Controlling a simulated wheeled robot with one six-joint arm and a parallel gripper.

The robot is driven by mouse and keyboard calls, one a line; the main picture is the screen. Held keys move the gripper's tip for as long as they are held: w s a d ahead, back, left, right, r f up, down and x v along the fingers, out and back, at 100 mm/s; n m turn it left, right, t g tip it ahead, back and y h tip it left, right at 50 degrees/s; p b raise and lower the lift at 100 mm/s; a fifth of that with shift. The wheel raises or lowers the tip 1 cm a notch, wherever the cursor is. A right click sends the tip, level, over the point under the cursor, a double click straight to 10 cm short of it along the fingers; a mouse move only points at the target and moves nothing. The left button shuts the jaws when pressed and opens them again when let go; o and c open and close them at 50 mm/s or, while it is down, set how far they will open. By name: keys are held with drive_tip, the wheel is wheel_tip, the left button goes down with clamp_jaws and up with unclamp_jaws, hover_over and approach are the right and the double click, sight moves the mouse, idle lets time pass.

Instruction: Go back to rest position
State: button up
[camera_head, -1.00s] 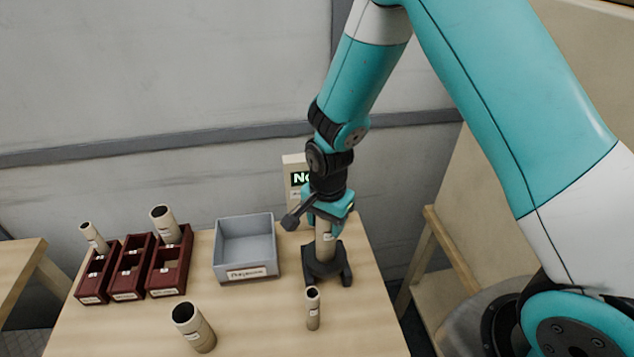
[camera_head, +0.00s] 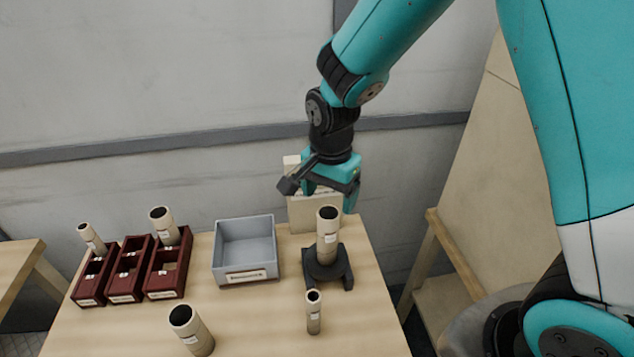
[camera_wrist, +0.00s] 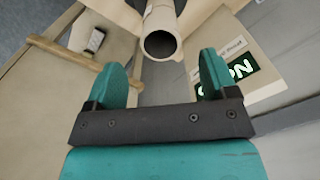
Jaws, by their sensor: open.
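My gripper (camera_head: 328,192) hangs above the right part of the table, open and empty. Its two teal fingers also show in the wrist view (camera_wrist: 172,72). A cardboard roll (camera_head: 327,240) stands upright on a dark stand (camera_head: 330,267), below the gripper and apart from it. In the wrist view the open end of a roll (camera_wrist: 160,43) shows beyond the fingers. A beige panel (camera_head: 302,212) stands behind the gripper, partly hidden; its lit display with green-white letters (camera_wrist: 240,68) shows in the wrist view.
A grey bin (camera_head: 246,250) with a label sits mid-table. Dark red holders (camera_head: 128,270) stand at the left, with rolls (camera_head: 92,238) (camera_head: 163,224) in two of them. A larger roll (camera_head: 192,330) and a thin roll (camera_head: 313,312) stand at the front. A wall is behind the table.

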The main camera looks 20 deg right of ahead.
wheel_tip(320, 180, up, 9)
drive_tip(key=s+a+r+n+y, duration=0.2)
drive_tip(key=s+n, duration=0.7)
drive_tip(key=s, duration=0.1)
drive_tip(key=s+a+r+n+y+b, duration=0.1)
drive_tip(key=s+a+r+n+y, duration=0.1)
drive_tip(key=s+n, duration=0.6)
drive_tip(key=shift+s+a+r+n, duration=0.3)
drive_tip(key=shift+s+r+n, duration=0.15)
drive_tip(key=shift+s, duration=0.55)
drive_tip(key=shift+c, duration=0.4)
